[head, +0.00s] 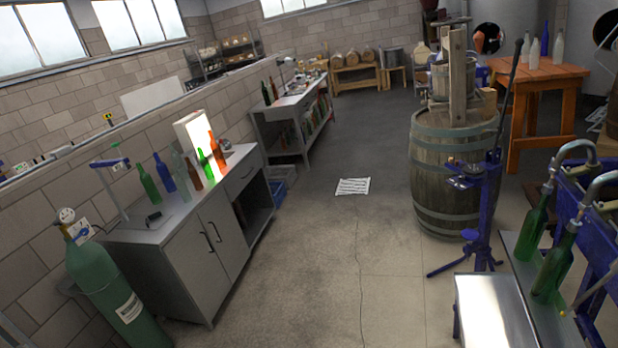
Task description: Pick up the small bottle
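Several bottles stand in a row on the grey cabinet bench at left: a green bottle (149,186), a blue bottle (165,174), a clear bottle (181,176), a brown bottle (193,173), a bright green bottle (205,166) and an orange bottle (216,149). The last two stand before a lit white panel (192,130). Two green bottles (533,228) stand under the filler spouts at lower right. Pale bottles (534,54) and a blue bottle (545,40) stand on the orange table. I cannot tell which one is the small bottle. My gripper is not in view.
A green gas cylinder (110,290) stands at the bench's near end. A large barrel (452,175) and a blue corking stand (478,225) stand right of centre. A white floor grate (352,187) lies mid-floor.

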